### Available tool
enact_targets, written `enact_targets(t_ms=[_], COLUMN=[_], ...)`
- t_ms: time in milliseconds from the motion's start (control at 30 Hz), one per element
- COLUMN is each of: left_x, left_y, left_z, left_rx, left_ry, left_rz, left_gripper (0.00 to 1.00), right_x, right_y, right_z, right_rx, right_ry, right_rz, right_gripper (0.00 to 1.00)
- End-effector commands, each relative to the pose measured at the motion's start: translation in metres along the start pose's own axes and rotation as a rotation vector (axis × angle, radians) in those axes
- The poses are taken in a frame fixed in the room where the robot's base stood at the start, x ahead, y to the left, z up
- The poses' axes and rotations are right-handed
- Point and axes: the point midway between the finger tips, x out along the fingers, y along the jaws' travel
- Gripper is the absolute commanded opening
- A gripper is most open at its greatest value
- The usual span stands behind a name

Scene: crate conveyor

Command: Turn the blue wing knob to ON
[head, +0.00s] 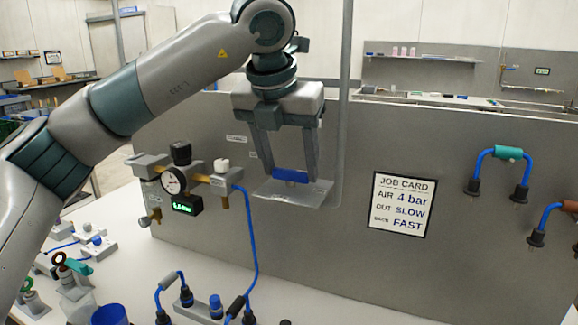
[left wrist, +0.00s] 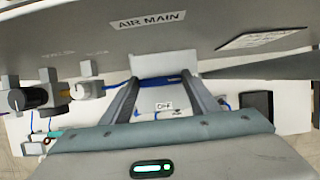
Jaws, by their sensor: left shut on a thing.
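The blue wing knob (head: 291,175) sits low between the fingers of my left gripper (head: 287,172) in the head view, with its wing lying crosswise. It sits just above a pale grey plate (head: 300,192) on the front of the grey panel. My left gripper points down and is shut on the knob. In the left wrist view a strip of blue knob (left wrist: 160,80) shows between the fingertips of the gripper (left wrist: 160,82). A small white label (left wrist: 164,106) is near it, its lettering too small to read surely. My right gripper is not in view.
A gauge (head: 173,181) and a green display (head: 187,205) stand left of the knob, with a blue hose running down. A job card (head: 403,204) hangs to the right. A thin upright post (head: 344,110) is close to the gripper's right. An AIR MAIN label (left wrist: 150,20) shows on the panel.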

Motion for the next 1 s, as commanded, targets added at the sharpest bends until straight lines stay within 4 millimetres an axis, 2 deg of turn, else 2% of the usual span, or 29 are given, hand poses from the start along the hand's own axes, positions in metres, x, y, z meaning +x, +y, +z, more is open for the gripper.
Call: enact_targets(t_ms=[300,333,367,767,1000], left_x=[-0.001,-0.001,-0.001,-0.003,-0.022], left_y=[0.001,0.001,0.001,0.000,0.000], left_z=[0.001,0.001,0.001,0.000,0.001], left_rx=[-0.005,-0.005,-0.005,-0.003,-0.003], left_ry=[-0.003,-0.003,-0.003,-0.001,-0.002], left_rz=[0.001,0.001,0.001,0.001,0.000], left_gripper=[0.32,0.57,0.62,0.62,0.62], right_x=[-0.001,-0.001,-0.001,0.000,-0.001], right_y=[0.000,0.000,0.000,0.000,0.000], right_z=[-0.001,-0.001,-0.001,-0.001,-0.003], right_rx=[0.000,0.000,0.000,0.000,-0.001], right_ry=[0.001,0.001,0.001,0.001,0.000], right_rz=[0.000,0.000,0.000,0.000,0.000], right_gripper=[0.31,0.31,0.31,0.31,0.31])
